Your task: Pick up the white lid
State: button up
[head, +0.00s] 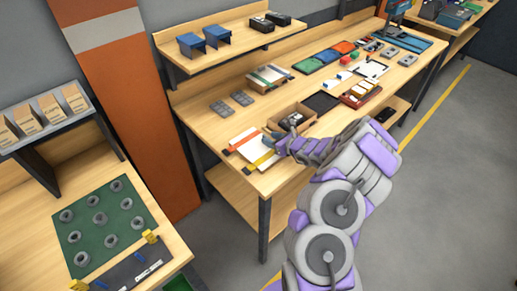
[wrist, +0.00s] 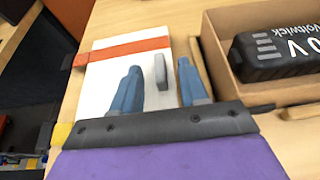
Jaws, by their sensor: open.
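The white lid (wrist: 105,78) lies flat on the wooden bench, with an orange strip (wrist: 120,52) across its far part and a small grey upright handle (wrist: 161,72) on top. In the head view the white lid (head: 252,149) is at the bench's near left, partly hidden by my arm. My gripper (wrist: 158,66) is open above the lid. Its two blue-grey fingers stand on either side of the grey handle, with gaps visible. In the head view my gripper (head: 277,142) reaches the lid from the right.
An open cardboard box (wrist: 212,58) holding a black battery pack (wrist: 280,52) stands close to the right of the lid. A yellow strip (head: 265,159) lies at the lid's near side. Grey blocks (head: 221,108) and a tray (head: 268,78) sit farther back.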

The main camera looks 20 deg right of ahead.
jog(key=shift+w+a+f, duration=0.1)
jog(key=shift+w+a, duration=0.2)
jog(key=shift+w, duration=0.1)
jog(key=shift+d, duration=0.1)
jog(key=shift+d, duration=0.15)
jog(key=shift+c, duration=0.6)
jog(key=shift+d, duration=0.15)
jog(key=c, duration=0.3)
jog(key=shift+a, duration=0.3)
grip_shut()
